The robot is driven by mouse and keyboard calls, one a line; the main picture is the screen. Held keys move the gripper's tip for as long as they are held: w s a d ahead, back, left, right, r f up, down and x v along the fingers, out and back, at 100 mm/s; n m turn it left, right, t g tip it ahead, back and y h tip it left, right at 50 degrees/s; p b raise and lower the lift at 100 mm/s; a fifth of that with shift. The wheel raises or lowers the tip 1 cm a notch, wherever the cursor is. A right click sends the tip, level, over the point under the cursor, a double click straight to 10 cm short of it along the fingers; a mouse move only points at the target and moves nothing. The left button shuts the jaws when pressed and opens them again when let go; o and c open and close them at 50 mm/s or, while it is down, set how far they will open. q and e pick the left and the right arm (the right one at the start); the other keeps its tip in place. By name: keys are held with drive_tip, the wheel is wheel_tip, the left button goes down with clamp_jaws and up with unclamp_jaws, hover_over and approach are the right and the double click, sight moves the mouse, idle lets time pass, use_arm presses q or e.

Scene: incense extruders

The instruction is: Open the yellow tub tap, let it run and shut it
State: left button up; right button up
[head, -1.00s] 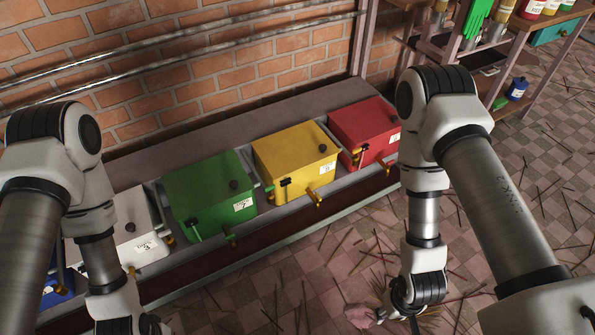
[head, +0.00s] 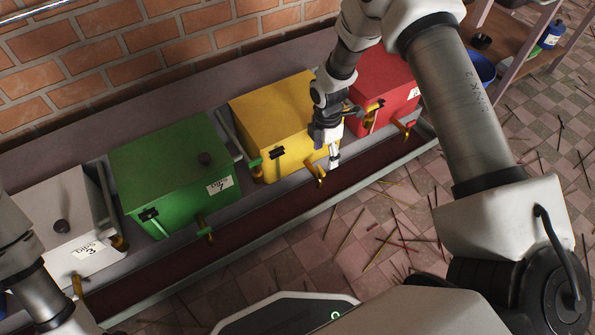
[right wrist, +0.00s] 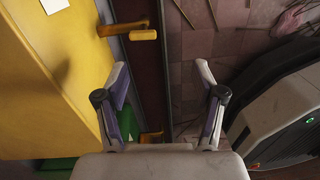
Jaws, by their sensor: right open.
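The yellow tub (head: 262,112) stands between the green and red tubs. Its brass tap (head: 317,173) sticks out from the front, over the dark trough. My right gripper (head: 334,161) hangs in front of this tub, close to the right of the tap, and hides part of the tub's right front. In the right wrist view the right gripper (right wrist: 162,88) is open and empty, its fingers spread wide. The yellow tub (right wrist: 45,95) fills the left there, and a brass tap with a yellow handle (right wrist: 143,35) lies beyond the fingertips, apart from them. My left gripper is out of view.
The green tub (head: 170,165), white tub (head: 60,215) and red tub (head: 375,95) stand in the same row, with their own taps, such as the red tub's tap (head: 403,128). The dark red trough (head: 255,222) runs along the front. Sticks litter the tiled floor.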

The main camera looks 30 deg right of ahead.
sight(321, 169)
drive_tip(key=w+f, duration=0.1)
drive_tip(key=f+b, duration=0.1)
drive_tip(key=shift+w+d+f+t+b, duration=0.2)
drive_tip(key=shift+w+f+t+b, duration=0.1)
drive_tip(key=shift+w+f, duration=0.1)
drive_tip(key=shift+r+b, duration=0.3)
drive_tip(key=shift+r, duration=0.1)
wheel_tip(321, 169, down, 8)
drive_tip(key=b, duration=0.4)
drive_tip(key=shift+r, duration=0.25)
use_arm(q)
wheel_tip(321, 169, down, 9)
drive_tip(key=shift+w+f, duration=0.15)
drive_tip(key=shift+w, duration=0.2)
use_arm(e)
drive_tip(key=shift+r, duration=0.1)
drive_tip(key=c, duration=1.1)
